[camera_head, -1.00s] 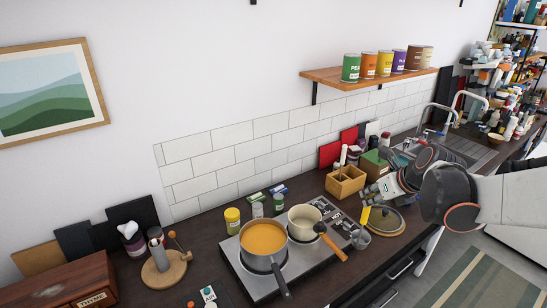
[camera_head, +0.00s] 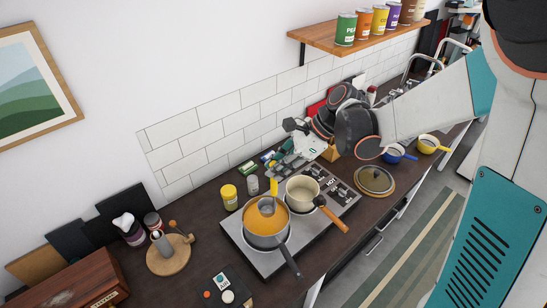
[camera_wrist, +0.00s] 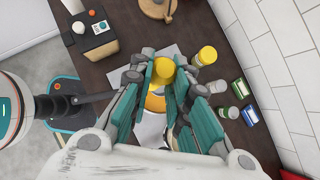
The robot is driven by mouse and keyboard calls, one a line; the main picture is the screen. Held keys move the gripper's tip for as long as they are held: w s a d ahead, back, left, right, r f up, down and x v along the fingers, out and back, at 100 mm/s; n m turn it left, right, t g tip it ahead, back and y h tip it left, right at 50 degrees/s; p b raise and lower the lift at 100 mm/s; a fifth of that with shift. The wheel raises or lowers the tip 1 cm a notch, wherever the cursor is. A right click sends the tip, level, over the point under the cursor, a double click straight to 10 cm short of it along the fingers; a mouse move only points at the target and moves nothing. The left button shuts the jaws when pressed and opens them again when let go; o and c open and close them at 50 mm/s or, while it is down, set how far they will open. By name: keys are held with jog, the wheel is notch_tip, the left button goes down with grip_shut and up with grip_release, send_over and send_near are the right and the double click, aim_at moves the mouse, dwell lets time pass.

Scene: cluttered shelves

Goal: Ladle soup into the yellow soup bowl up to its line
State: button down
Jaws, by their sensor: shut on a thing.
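My gripper (camera_head: 277,170) is shut on the yellow handle (camera_head: 274,187) of a ladle, which also shows between the fingers in the wrist view (camera_wrist: 163,70). The ladle's grey metal cup (camera_head: 266,208) is over or in the orange soup (camera_head: 254,221), inside the rim of the pot (camera_head: 265,242) on the left burner. I cannot tell how deep it sits or whether it holds soup. The yellow soup bowl (camera_head: 428,142) stands at the right of the counter, beyond the blue bowl (camera_head: 393,153). Its inner line cannot be made out.
A cream pan (camera_head: 302,193) with a wooden handle stands right of the soup pot on the cooktop (camera_head: 258,262). A round lid (camera_head: 375,181) lies right of it. A yellow jar (camera_head: 230,197) and small tins stand behind the pot. The counter's front edge is close.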

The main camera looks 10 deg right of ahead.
jog(key=shift+g, duration=0.3)
jog(key=f+b, duration=0.2)
jog(key=f, duration=0.1)
jog(key=w+f+b, duration=0.1)
jog(key=f+b, duration=0.1)
jog(key=f, duration=0.1)
jog(key=a+f+b, duration=0.1)
jog(key=f+b, duration=0.1)
jog(key=f, duration=0.2)
jog(key=shift+w, duration=0.4)
jog(key=shift+w+a+f+h+b, duration=0.3)
jog(key=shift+w+f+b, duration=0.05)
jog(key=shift+f+b, duration=0.2)
jog(key=shift+r, duration=0.2)
notch_tip(320, 180, up, 12)
jog(key=s+d+p, duration=0.1)
jog(key=p, duration=0.5)
jog(key=shift+s+f+y, duration=0.2)
jog(key=shift+y, duration=0.2)
jog(key=shift+d, duration=0.1)
